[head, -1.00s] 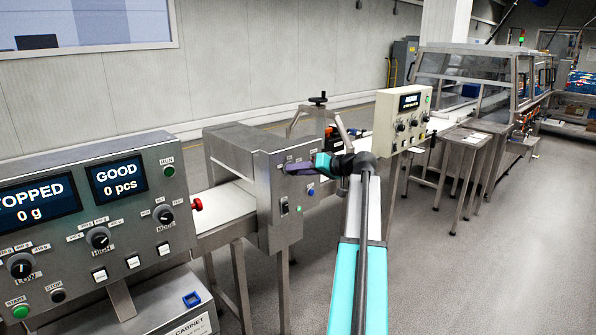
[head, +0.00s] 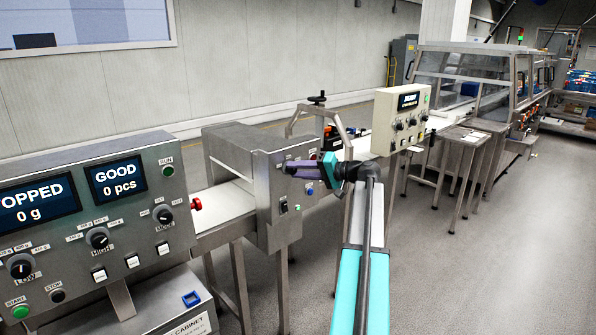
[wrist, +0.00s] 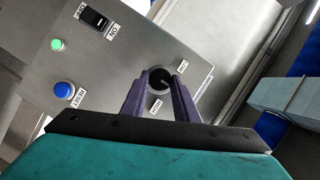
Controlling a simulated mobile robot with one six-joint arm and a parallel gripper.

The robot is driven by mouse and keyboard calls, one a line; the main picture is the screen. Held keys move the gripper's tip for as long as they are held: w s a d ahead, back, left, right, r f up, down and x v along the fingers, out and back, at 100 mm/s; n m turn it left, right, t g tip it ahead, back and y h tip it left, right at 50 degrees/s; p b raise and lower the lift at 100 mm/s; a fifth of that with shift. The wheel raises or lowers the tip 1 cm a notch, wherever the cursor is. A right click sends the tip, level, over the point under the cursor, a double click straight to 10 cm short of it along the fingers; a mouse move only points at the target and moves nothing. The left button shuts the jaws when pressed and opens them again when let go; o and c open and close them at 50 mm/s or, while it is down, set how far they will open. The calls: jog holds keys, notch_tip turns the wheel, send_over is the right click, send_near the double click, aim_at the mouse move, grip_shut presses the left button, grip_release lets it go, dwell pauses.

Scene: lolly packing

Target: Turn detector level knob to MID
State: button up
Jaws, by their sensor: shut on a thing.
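The detector level knob (wrist: 160,77) is a round black knob on the grey metal face of the detector box (head: 270,208). In the wrist view the purple fingers of my gripper (wrist: 161,80) sit on either side of it, shut on it. A LOW label (wrist: 182,66) is at its upper right and a HIGH label (wrist: 156,105) below it. No MID label can be read, and the knob's pointer position is unclear.
On the same face are a black OFF/ON switch (wrist: 95,18), a green button (wrist: 57,44) and a blue RESET button (wrist: 64,90). A checkweigher panel (head: 120,215) stands at left. A cream control box (head: 401,122) stands behind my arm. The floor at right is clear.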

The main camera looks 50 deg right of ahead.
jog(key=o, duration=1.1)
jog(key=shift+c, duration=0.2)
jog(key=b+v, duration=0.1)
jog(key=v, duration=1.3)
